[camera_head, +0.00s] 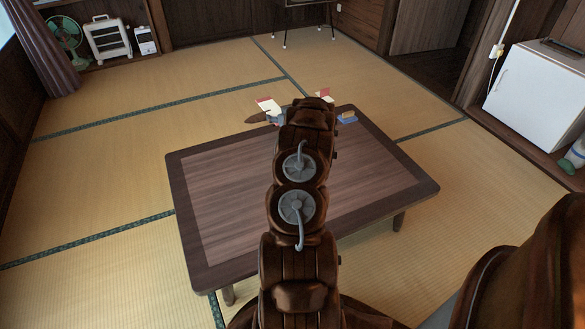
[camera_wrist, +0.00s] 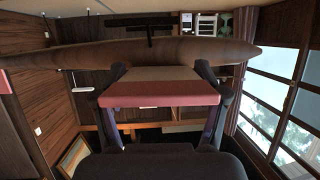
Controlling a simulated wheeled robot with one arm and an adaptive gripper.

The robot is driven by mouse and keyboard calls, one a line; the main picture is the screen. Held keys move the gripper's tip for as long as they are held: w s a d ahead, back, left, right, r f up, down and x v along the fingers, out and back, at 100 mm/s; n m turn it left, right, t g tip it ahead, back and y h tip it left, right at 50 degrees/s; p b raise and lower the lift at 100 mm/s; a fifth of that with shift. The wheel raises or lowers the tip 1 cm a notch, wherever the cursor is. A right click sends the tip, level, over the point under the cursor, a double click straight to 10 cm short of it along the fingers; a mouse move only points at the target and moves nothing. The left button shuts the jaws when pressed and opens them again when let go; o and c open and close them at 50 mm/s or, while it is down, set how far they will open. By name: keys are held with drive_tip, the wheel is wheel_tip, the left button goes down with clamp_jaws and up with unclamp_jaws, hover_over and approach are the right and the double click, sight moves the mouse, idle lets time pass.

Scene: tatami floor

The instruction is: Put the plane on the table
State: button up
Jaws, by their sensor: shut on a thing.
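The plane shows in the wrist view as a long brown body (camera_wrist: 160,52) with tapered ends, lying across the picture, and a beige and red part (camera_wrist: 160,92) in front of it. My gripper (camera_wrist: 160,74) is shut on this part, with one finger at each side. In the head view, my arm hides the gripper and the plane's middle. The plane's brown tip and a white and red part (camera_head: 269,106) show left of my arm; a blue part (camera_head: 347,117) shows at right. They appear by the far edge of the table (camera_head: 225,205); their height is unclear.
The visible brown tabletop is bare. Tatami floor lies open around it. A white fridge (camera_head: 535,95) stands at the right. A green fan (camera_head: 66,38) and a white heater (camera_head: 108,40) stand at the back left. A thin-legged stand (camera_head: 308,22) is at the back.

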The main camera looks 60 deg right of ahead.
drive_tip(key=shift+s+a+b, duration=0.35)
drive_tip(key=shift+s+a, duration=0.15)
drive_tip(key=shift+a, duration=0.1)
drive_tip(key=s+a+b, duration=0.1)
drive_tip(key=s+a, duration=0.2)
drive_tip(key=s+a+f+b, duration=0.1)
drive_tip(key=s+a+b, duration=0.1)
drive_tip(key=s+a, duration=0.1)
drive_tip(key=s+a+b, duration=0.1)
drive_tip(key=s+a, duration=0.2)
drive_tip(key=shift+a+f+b, duration=0.2)
drive_tip(key=shift+a+b, duration=0.1)
drive_tip(key=shift+b, duration=0.1)
drive_tip(key=shift+s+a, duration=0.25)
drive_tip(key=shift+a, duration=0.1)
drive_tip(key=shift+f+b, duration=1.15)
drive_tip(key=shift+f, duration=0.75)
drive_tip(key=shift+r, duration=0.15)
drive_tip(key=o, duration=1.2)
drive_tip(key=shift+o, duration=0.2)
